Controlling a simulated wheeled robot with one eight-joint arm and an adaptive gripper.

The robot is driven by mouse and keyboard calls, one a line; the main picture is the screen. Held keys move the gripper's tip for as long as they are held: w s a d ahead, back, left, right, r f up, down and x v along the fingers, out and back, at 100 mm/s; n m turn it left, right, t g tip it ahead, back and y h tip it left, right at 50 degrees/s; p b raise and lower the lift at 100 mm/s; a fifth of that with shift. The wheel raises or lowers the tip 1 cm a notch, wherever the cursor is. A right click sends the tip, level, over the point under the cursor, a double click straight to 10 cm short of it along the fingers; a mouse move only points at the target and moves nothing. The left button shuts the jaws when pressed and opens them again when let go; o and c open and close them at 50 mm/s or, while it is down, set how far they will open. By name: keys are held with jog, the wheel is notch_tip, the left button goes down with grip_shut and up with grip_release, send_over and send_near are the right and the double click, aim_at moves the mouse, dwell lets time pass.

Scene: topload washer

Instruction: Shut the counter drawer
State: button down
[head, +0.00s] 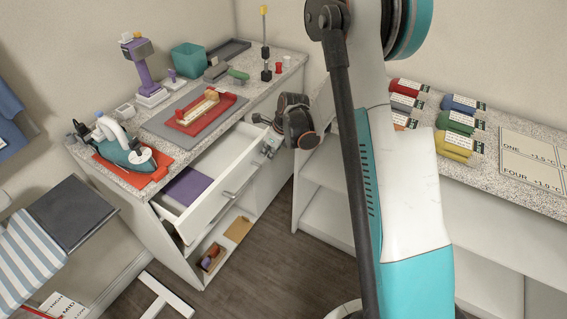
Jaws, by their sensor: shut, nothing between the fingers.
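The counter drawer (232,187) is white and stands open, pulled out from under the speckled counter (262,60). A flat purple thing (188,186) lies inside it at the left. A metal bar handle (236,190) runs along its front. My gripper (268,148) is shut and empty at the drawer's right end. It is close to the drawer's front panel; I cannot tell whether it touches. My dark wrist partly covers the area behind it.
The counter carries an iron (124,150), a red tray (206,115) and a teal bin (188,60). An open shelf with a small box (213,257) is below the drawer. Another counter (480,180) with coloured rolls stands at the right. The wooden floor (270,270) before the drawer is clear.

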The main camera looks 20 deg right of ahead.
jog(key=w+a, duration=0.3)
jog(key=w, duration=0.1)
jog(key=w+a, duration=0.2)
jog(key=w, duration=0.2)
jog(key=w+a, duration=0.3)
jog(key=w, duration=0.1)
jog(key=shift+a, duration=0.3)
jog(key=shift+r, duration=0.1)
